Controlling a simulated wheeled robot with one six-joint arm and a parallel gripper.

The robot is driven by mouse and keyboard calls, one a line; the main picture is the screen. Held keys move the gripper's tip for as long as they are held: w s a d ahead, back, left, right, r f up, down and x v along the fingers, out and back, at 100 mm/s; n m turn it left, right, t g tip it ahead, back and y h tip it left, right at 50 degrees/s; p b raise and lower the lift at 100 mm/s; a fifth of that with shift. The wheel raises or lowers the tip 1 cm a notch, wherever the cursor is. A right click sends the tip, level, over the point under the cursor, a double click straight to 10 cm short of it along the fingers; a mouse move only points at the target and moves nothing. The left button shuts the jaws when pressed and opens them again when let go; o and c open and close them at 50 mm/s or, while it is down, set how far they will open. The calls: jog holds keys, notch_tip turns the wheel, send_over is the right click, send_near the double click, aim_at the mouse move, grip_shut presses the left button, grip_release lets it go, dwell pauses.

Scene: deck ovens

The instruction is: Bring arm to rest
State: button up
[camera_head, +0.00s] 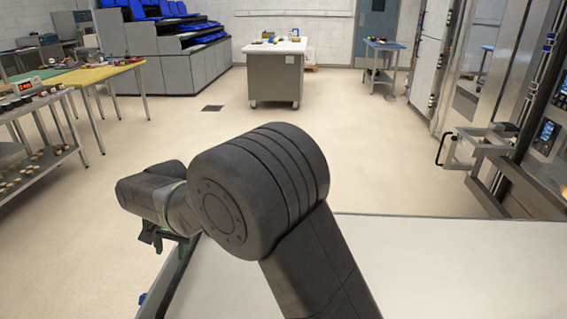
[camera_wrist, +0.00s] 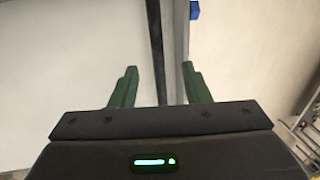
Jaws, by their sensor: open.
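My arm fills the middle of the head view, bent over to the left above the pale top surface of my base. My gripper (camera_wrist: 160,85) shows in the wrist view with its two green fingers apart and nothing between them. Below the fingers a dark strip and a grey edge run along the pale surface.
Tables with yellow tops (camera_head: 100,73) and a shelf rack (camera_head: 35,165) stand at left. A grey cabinet table (camera_head: 275,75) and a small blue-topped table (camera_head: 380,60) are at the back. An oven with an open metal frame (camera_head: 465,150) is at right.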

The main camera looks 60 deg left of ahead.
aim_at(174, 281)
jog(key=x, duration=1.2)
jog(key=shift+d+f, duration=0.1)
jog(key=shift+f, duration=0.3)
jog(key=shift+w, duration=0.15)
